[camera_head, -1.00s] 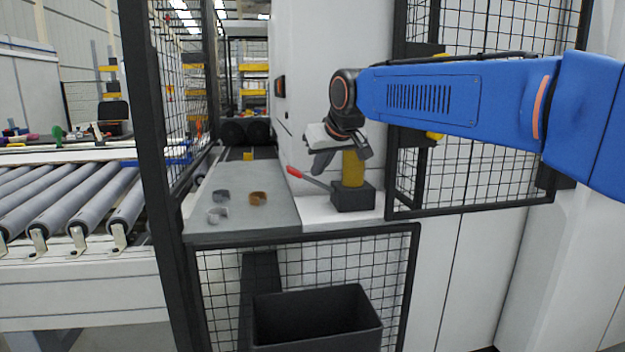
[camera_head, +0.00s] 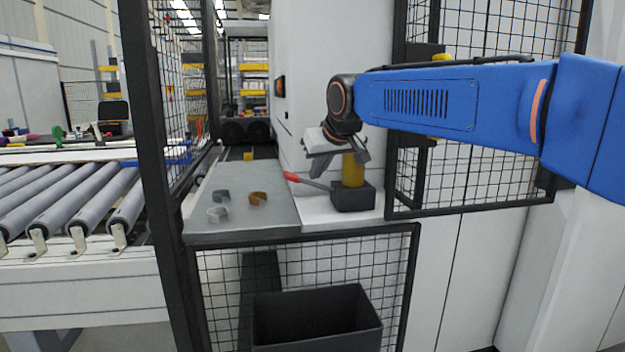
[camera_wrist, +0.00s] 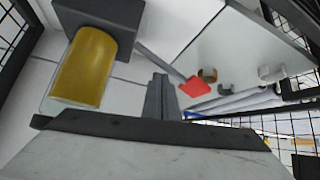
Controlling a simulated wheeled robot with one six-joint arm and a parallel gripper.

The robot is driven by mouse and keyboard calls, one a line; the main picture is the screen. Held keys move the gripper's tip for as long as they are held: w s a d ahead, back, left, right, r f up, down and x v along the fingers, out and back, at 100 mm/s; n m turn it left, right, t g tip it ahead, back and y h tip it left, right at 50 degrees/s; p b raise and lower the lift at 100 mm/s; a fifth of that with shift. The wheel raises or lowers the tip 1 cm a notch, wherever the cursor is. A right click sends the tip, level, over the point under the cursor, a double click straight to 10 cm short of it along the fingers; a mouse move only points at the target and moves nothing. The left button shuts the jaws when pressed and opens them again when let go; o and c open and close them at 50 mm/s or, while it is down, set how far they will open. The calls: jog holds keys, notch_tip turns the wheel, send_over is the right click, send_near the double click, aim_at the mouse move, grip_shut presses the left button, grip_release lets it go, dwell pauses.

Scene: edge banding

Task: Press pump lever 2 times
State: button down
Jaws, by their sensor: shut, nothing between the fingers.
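The pump has a black base (camera_head: 353,197), a yellow cylinder (camera_head: 353,171) and a thin lever ending in a red handle (camera_head: 291,176). The lever sticks out to the left, slanting slightly up toward the handle. My gripper (camera_head: 315,172) is above the lever, left of the cylinder, with its fingers together and empty. In the wrist view the yellow cylinder (camera_wrist: 84,66) is at the left. The closed fingers (camera_wrist: 160,80) appear beside the lever rod, close to the red handle (camera_wrist: 195,87). I cannot tell whether they touch it.
The pump stands on a white ledge beside a grey counter (camera_head: 240,222) holding several small curved pieces, one of them brown (camera_head: 258,199). A black mesh fence (camera_head: 490,175) stands to the right. An open dark bin (camera_head: 317,330) is below. A roller conveyor (camera_head: 80,205) is at the left.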

jog(key=shift+s+a+f, duration=0.1)
jog(key=shift+a+f, duration=0.25)
jog(key=shift+f, duration=0.3)
jog(key=shift+s+a+f, duration=0.1)
jog(key=shift+a+f, duration=0.2)
jog(key=shift+f, duration=0.3)
dwell(2.2)
jog(key=shift+r, duration=0.1)
jog(key=shift+w+d+r, duration=0.1)
jog(key=shift+d+r, duration=0.3)
jog(key=shift+r, duration=0.25)
jog(key=shift+w+d+r, duration=0.15)
jog(key=shift+d+r, duration=0.2)
jog(key=shift+r, duration=0.35)
jog(key=shift+w+d+r, duration=0.1)
jog(key=shift+d+r, duration=0.3)
jog(key=shift+r, duration=0.25)
jog(key=shift+r, duration=0.15)
jog(key=r, duration=0.1)
jog(key=d+r, duration=0.2)
jog(key=r, duration=0.1)
jog(key=shift+w+d, duration=0.15)
jog(key=shift+w, duration=0.15)
